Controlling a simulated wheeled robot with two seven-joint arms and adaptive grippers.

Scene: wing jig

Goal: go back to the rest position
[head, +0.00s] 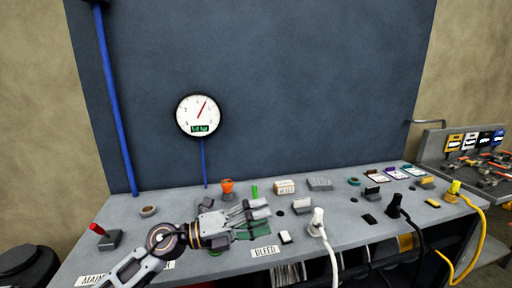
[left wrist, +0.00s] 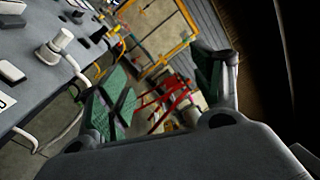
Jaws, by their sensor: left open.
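My left gripper (head: 258,217) is over the front part of the grey bench (head: 345,209), near the BLEED label (head: 265,251). It points to the right and holds nothing. In the left wrist view its two green-padded fingers (left wrist: 165,90) stand wide apart, with the floor and a red object (left wrist: 178,103) seen beyond them. The arm comes in from the lower left and covers part of another label. My right gripper is not in either view.
A red-handled lever (head: 97,229) stands at the left. An orange knob (head: 227,186) and a green piece stand behind the gripper. White (head: 318,222), black (head: 394,205) and yellow (head: 454,187) plugs with cables stand to the right. A round gauge (head: 198,115) hangs on the blue panel.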

